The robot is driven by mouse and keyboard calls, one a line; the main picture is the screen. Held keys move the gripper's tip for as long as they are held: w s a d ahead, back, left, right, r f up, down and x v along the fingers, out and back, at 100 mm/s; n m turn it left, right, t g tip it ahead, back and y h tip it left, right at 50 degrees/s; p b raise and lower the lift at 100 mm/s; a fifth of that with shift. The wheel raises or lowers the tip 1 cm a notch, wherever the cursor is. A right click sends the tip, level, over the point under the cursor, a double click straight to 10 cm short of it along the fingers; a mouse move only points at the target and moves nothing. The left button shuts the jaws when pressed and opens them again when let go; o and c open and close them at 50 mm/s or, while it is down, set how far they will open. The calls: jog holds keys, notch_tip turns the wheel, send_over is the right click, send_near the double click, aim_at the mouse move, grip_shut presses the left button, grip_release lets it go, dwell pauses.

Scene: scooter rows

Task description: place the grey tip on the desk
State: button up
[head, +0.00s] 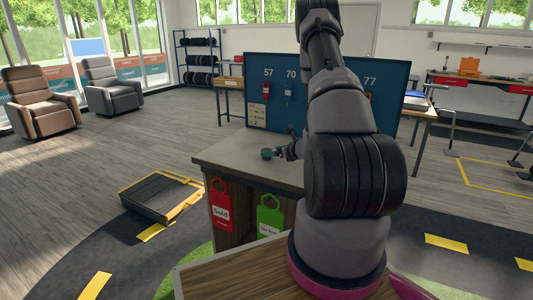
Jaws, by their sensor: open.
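The desk (215,160) has a grey top and stands in the middle of the view. My gripper (284,151) is low over the desk top, left of my arm, and is small in this view. It is open. A small teal round thing (267,154) is at the desk top just left of the fingers; I cannot tell whether it touches them. I cannot make out a grey tip for certain. My arm hides the right part of the desk.
A blue board (325,92) with numbers and hanging items stands behind the desk. A red tag (220,207) and a green tag (269,215) hang on the desk's front. A dark low platform (160,195) lies on the floor at left. The desk's left corner is clear.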

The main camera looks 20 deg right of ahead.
jog(key=v, duration=0.4)
jog(key=shift+s+r, duration=0.2)
jog(key=shift+s, duration=0.1)
jog(key=s+a+r+n+g+y, duration=0.35)
jog(key=a+r+n, duration=0.35)
jog(key=a+r, duration=0.35)
jog(key=s+a+r+n+g+y, duration=0.35)
jog(key=a+r+n, duration=0.45)
jog(key=a+r, duration=0.3)
jog(key=s+a+r+n+g+h, duration=0.25)
jog(key=s+r+n, duration=0.55)
jog(key=s, duration=0.5)
jog(key=s+d+r+n+t+h, duration=0.3)
jog(key=s+d+r+n+h, duration=0.1)
jog(key=s+r+n+h, duration=0.1)
jog(key=shift+s+r+n+t+h, duration=0.4)
jog(key=shift+s+n+h, duration=0.1)
jog(key=shift+s, duration=0.65)
